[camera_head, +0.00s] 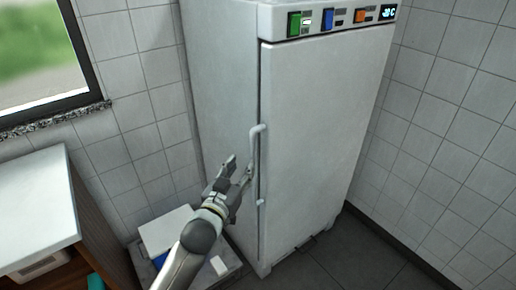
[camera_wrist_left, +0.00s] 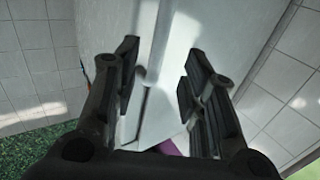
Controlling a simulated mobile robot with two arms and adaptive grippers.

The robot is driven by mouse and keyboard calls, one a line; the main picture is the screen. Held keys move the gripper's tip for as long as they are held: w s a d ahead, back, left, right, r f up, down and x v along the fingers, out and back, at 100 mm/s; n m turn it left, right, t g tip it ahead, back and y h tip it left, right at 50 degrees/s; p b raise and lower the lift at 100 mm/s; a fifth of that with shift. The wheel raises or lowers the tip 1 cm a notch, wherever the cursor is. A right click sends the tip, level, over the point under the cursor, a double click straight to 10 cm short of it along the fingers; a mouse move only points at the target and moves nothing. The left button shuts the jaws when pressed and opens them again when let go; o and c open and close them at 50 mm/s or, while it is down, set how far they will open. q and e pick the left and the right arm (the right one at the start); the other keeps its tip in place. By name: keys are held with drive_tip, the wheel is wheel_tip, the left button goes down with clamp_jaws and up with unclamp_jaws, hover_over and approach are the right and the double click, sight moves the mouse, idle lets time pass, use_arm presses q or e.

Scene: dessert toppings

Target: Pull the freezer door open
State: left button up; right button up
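The white freezer (camera_head: 220,75) stands upright against the tiled wall. Its door (camera_head: 320,120) looks shut, with a thin dark seam along its left edge. A white vertical handle (camera_head: 257,165) is at that left edge, about mid-height. My left gripper (camera_head: 240,168) is just left of the handle, with its fingers apart and pointing up toward it. In the left wrist view the gripper (camera_wrist_left: 158,75) is open, with the freezer's pale surface (camera_wrist_left: 172,95) beyond the gap between its fingers. I cannot tell whether it touches the handle. My right gripper is not in view.
A control panel (camera_head: 330,18) with green, blue and orange parts runs along the freezer's top front. A white-topped counter (camera_head: 35,205) stands at the left below a window (camera_head: 40,50). A white box (camera_head: 168,230) sits low behind my left arm. Dark floor (camera_head: 350,255) lies clear in front.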

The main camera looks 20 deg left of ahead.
sight(251, 152)
use_arm(q)
drive_tip(key=w, duration=0.9)
drive_tip(key=shift+d, duration=0.4)
clamp_jaws()
